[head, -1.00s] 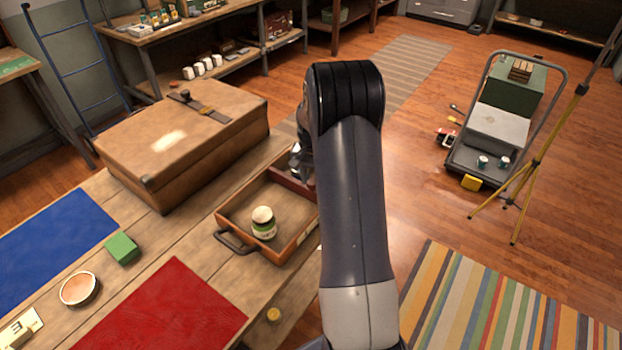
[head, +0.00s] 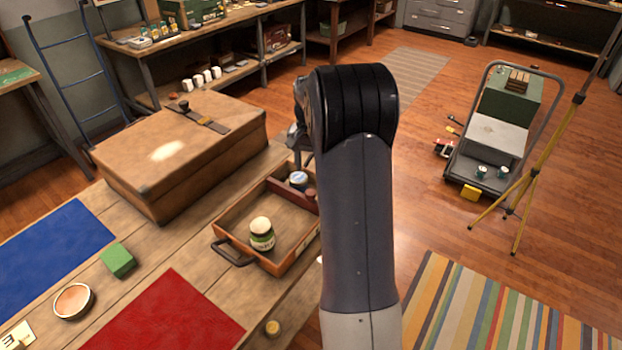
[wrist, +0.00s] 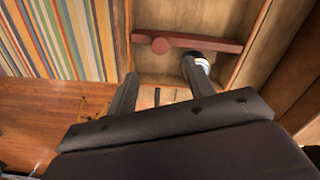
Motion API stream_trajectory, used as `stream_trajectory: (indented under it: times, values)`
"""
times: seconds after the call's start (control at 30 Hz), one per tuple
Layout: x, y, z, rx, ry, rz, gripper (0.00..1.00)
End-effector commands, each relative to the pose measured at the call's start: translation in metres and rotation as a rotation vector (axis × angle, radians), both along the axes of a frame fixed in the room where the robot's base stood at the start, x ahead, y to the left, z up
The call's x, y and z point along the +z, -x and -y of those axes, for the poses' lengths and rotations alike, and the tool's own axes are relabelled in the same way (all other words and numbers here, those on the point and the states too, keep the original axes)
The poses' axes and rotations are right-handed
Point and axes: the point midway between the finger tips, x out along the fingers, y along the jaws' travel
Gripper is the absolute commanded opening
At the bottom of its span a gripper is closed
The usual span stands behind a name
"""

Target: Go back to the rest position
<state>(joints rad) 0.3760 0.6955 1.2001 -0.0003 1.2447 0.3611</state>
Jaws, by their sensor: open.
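My gripper (wrist: 160,75) is open and empty in the wrist view, its two dark fingers apart above the wooden tray (wrist: 175,18). In the head view my arm hides most of the gripper; a dark part of it shows left of the arm, above the far end of the tray (head: 243,237). A small jar with a pale bluish lid (head: 298,180) stands in the tray's far compartment, beyond the red-brown divider (head: 285,192). In the wrist view, a white-and-blue-banded item (wrist: 203,62) shows beside the right fingertip; I cannot tell whether they touch.
A brown case (head: 185,165) stands left of the tray. A green block (head: 118,260), a round bowl (head: 74,301), and blue and red mats lie on the table.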

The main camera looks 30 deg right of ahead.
Motion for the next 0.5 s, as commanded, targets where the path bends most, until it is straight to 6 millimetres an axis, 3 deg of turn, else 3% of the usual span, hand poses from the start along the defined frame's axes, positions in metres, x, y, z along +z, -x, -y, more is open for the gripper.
stream_trajectory:
  times: [0.2,0.5]
  values:
    - [0.018,0.000,0.000,0.000,0.001,0.001,0.51]
    - [0.018,0.000,0.000,0.000,0.000,0.000,0.51]
